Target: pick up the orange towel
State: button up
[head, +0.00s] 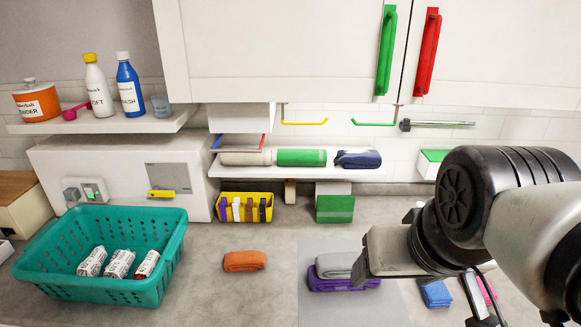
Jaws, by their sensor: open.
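The orange towel (244,261) lies folded on the grey counter, right of the teal basket. Nothing touches it. My gripper (366,254) is to the right of the towel, above the counter and apart from it. It is open, with nothing seen between its fingers. It partly covers a grey folded towel (338,265) that rests on a purple towel (340,284).
The teal basket (168,258) holds several wrapped items at the left. A yellow bin (244,208) and a green box (335,209) stand behind the orange towel. A shelf (300,172) overhangs the back. Counter around the orange towel is clear.

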aim_at(249, 260)
jog(key=j, duration=1.45)
